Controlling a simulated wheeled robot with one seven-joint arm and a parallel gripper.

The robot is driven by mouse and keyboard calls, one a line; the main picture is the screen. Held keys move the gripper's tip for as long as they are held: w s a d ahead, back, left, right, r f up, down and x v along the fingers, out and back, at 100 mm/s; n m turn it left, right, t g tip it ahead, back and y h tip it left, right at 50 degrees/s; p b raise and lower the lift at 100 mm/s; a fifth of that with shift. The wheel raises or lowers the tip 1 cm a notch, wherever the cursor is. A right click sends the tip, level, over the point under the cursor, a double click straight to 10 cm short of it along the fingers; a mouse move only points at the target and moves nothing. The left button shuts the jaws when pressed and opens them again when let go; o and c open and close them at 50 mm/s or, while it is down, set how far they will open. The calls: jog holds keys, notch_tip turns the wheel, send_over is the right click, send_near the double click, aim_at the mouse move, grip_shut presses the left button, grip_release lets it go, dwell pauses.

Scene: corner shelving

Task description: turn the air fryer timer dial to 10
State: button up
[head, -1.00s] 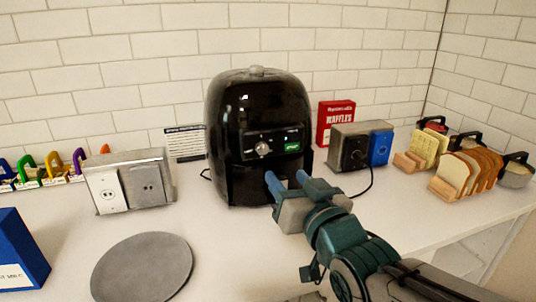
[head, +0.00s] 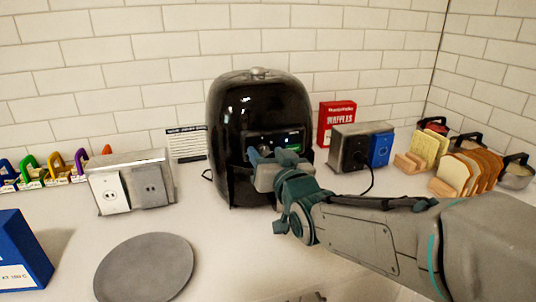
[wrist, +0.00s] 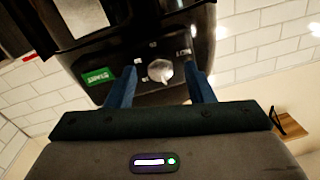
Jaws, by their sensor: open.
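The black air fryer (head: 235,115) stands upright on the white counter against the tiled wall. Its control panel has a silver timer dial (wrist: 160,71) and a green label (wrist: 98,76). In the head view my gripper (head: 270,155) is in front of the panel and hides most of the dial. In the wrist view my gripper (wrist: 162,85) is open, with one blue finger on each side of the dial. A gap shows between dial and fingers, and I cannot tell the depth between them. The dial's markings are too small to read.
A metal outlet box (head: 130,180) and round grey plate (head: 145,268) lie left. A red waffle box (head: 336,121), a second outlet box (head: 350,147) with a black cord, and bread slices in a rack (head: 466,172) are right. Front counter is partly clear.

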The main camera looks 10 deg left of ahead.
jog(key=shift+c, duration=0.3)
jog(key=c, duration=0.9)
jog(key=shift+c, duration=0.2)
jog(key=shift+f+m+b, duration=0.1)
jog(key=shift+m+b, duration=0.2)
jog(key=shift+b, duration=0.4)
jog(key=shift+f+m+b, duration=0.1)
jog(key=shift+m+b, duration=0.5)
jog(key=shift+b, duration=0.3)
jog(key=m+b, duration=0.2)
jog(key=b, duration=0.1)
jog(key=shift+f+m, duration=0.1)
jog(key=shift+m, duration=0.2)
jog(key=m+b, duration=0.5)
jog(key=shift+t+b, duration=0.35)
jog(key=shift+t, duration=0.05)
jog(key=shift+m+b, duration=1.1)
jog(key=shift+m, duration=0.2)
jog(key=shift+r, duration=0.2)
